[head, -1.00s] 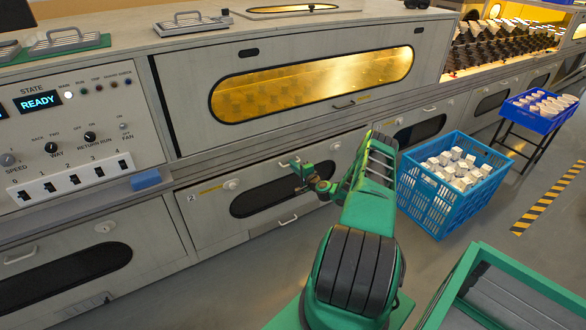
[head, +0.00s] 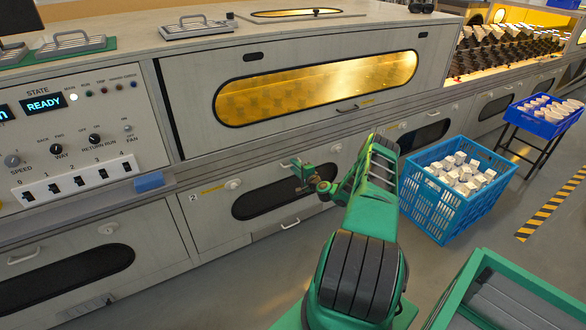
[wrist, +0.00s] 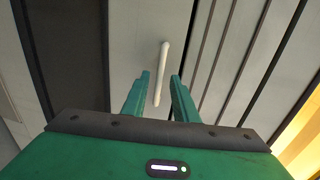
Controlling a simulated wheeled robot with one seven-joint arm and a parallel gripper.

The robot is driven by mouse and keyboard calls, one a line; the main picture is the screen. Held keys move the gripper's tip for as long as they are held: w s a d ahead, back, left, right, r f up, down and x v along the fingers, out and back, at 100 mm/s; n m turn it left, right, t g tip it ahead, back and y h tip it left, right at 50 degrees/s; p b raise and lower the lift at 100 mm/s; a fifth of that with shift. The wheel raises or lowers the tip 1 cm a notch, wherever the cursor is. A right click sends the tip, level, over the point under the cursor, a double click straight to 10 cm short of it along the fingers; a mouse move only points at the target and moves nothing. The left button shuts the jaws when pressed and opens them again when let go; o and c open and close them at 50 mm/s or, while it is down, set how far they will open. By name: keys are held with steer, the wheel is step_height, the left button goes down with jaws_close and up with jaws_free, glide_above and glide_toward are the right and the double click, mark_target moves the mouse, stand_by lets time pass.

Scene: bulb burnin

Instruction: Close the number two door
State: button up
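The number two door (head: 212,222) is the pale lower panel marked with a small "2", with a dark oval window and a round knob. It looks about flush with the machine front, but I cannot tell whether it is fully shut. My gripper (head: 299,171) is in front of the door's upper part, and my arm hides the door's right part. In the wrist view my gripper (wrist: 160,82) is open, its two green fingers pointing at a pale bar handle (wrist: 162,65). The handle lies in line with the gap between the fingers; contact cannot be told.
A blue crate (head: 418,207) of white boxes stands on the floor right of my arm. A green bin (head: 462,292) is at the lower right. A blue tray stand (head: 540,128) is farther back. The control panel (head: 75,130) shows READY. Open floor lies below the door.

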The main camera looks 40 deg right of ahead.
steer(key=v, duration=0.9)
steer(key=shift+s, duration=0.35)
steer(key=w+a+r+n+g+y, duration=0.2)
steer(key=a+r+n+g+y, duration=0.15)
steer(key=a+r+n, duration=0.35)
steer(key=w+a+r+n+g+y, duration=0.2)
steer(key=a+r+n+g+y, duration=0.15)
steer(key=a+r, duration=0.55)
steer(key=s+a+r+n+g+h, duration=0.1)
steer(key=s+a+r+n+g, duration=0.35)
steer(key=s+a+r, duration=0.6)
steer(key=s+a+r+g, duration=0.1)
steer(key=s+a+r, duration=0.2)
steer(key=s, duration=0.8)
steer(key=s+a+r+g+h, duration=0.1)
steer(key=s+a+r+g, duration=0.1)
steer(key=s+r, duration=0.5)
steer(key=s+a+r+g, duration=0.1)
steer(key=s+a+r, duration=0.3)
steer(key=s, duration=1.1)
steer(key=shift+a+r+m+h, duration=0.15)
steer(key=shift+r+m+h, duration=0.25)
steer(key=shift+g, duration=0.25)
